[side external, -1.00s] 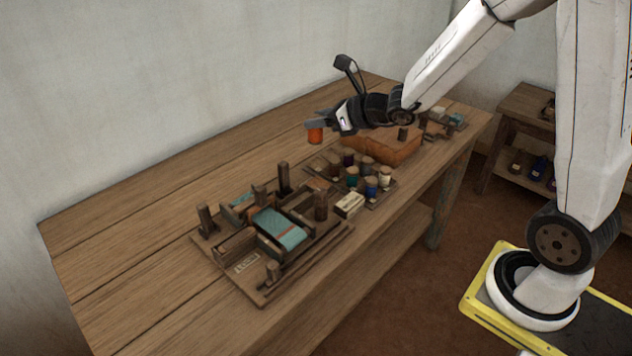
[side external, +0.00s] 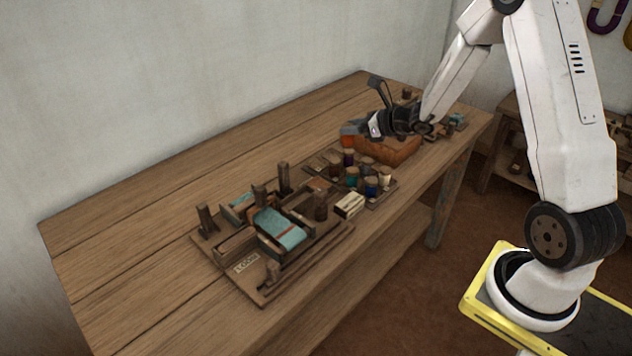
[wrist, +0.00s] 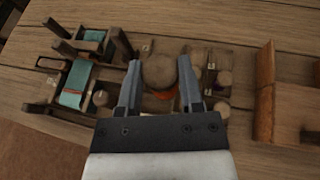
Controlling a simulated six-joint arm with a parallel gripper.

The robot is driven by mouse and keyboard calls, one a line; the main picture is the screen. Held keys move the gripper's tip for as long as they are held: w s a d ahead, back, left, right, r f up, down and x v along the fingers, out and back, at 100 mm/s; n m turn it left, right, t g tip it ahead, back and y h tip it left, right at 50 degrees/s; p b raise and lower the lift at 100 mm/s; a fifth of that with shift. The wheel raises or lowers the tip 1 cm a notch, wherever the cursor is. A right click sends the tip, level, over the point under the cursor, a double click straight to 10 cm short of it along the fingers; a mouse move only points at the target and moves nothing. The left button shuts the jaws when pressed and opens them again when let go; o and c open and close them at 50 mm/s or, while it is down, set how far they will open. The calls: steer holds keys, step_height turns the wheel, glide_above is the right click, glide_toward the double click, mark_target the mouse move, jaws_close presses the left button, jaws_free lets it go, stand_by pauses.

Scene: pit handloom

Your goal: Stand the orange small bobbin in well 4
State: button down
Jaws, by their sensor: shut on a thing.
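My gripper (side external: 353,128) is shut on the orange small bobbin (side external: 346,140), which hangs below the fingers above the bench. In the wrist view the bobbin's round wooden top (wrist: 160,71) sits between the two fingers (wrist: 158,82), with a strip of orange showing beneath it. The bobbin tray (side external: 318,166) lies below and to the left of the gripper, with several coloured bobbins standing in it. The held bobbin covers part of the tray in the wrist view. I cannot read the well numbers, so I cannot tell which is well 4.
A brown wooden box (side external: 392,150) stands beside the gripper on the right. A small loom (side external: 280,232) with teal cloth and upright posts is at the front left, with a pale block (side external: 350,205) between it and the tray. The bench's back left is clear.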

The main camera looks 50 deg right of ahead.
steer(key=w+d+f, duration=0.3)
steer(key=w+f, duration=0.6)
steer(key=w, duration=0.4)
steer(key=shift+d+f, duration=0.15)
steer(key=shift+d, duration=0.1)
steer(key=shift+w+f, duration=0.15)
steer(key=shift+f, duration=0.75)
steer(key=shift+w+f, duration=0.1)
steer(key=shift+f, duration=0.75)
steer(key=shift+f, duration=0.55)
